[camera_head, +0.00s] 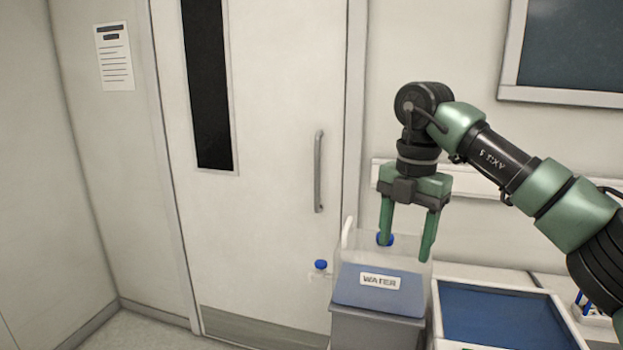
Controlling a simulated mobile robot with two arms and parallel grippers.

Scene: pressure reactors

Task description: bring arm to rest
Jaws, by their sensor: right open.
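My right arm comes in from the right, and its right gripper (407,250) points down with its two green fingers apart. The gripper is in front of or over a clear-walled container (354,243) with a blue front labelled "WATER" (379,282). I cannot tell whether the fingertips reach inside it. My left gripper is not in view.
A blue-bottomed tray (500,318) with a pale rim is at the lower right. A blue-capped bottle (320,266) is left of the container. A white door (275,130) with a grey handle (319,172) stands behind. A dark framed panel (570,45) is upper right.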

